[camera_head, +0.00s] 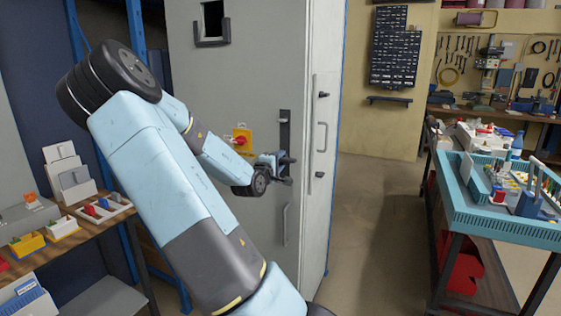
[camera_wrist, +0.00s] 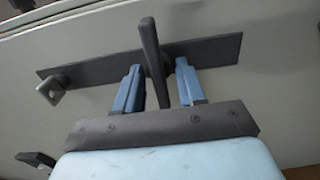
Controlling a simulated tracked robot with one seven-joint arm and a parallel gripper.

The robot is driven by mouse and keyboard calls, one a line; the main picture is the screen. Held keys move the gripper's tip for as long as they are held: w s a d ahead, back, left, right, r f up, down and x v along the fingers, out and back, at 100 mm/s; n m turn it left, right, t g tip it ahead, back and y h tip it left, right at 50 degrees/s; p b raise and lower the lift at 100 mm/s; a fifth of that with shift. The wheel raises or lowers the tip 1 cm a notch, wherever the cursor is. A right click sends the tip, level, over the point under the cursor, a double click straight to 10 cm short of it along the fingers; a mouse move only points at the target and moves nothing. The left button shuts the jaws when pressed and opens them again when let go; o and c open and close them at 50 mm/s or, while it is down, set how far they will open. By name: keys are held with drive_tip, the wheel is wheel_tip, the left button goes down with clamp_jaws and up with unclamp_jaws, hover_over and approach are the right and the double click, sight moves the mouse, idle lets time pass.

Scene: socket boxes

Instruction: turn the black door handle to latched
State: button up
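The black door handle (camera_wrist: 150,45) is a lever on a long dark backplate (camera_wrist: 215,50), fixed to a grey cabinet door. In the wrist view the lever runs across the plate, nearly at right angles to it. My gripper (camera_wrist: 158,85) has its two blue fingers on either side of the lever. The fingers are apart, with gaps showing beside the lever, so it looks open. In the head view my gripper (camera_head: 272,160) is at the backplate (camera_head: 285,120), and the handle (camera_head: 289,160) is partly hidden by it.
The grey cabinet (camera_head: 255,75) has a yellow and red switch (camera_head: 241,140) left of the plate and a pull handle (camera_head: 322,137) on its side. A shelf with small bins (camera_head: 62,228) is at left. A blue-topped cart (camera_head: 505,225) is at right, with clear floor between.

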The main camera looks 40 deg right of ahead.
drive_tip(key=shift+w+d, duration=0.2)
drive_tip(key=shift+d, duration=0.3)
clamp_jaws()
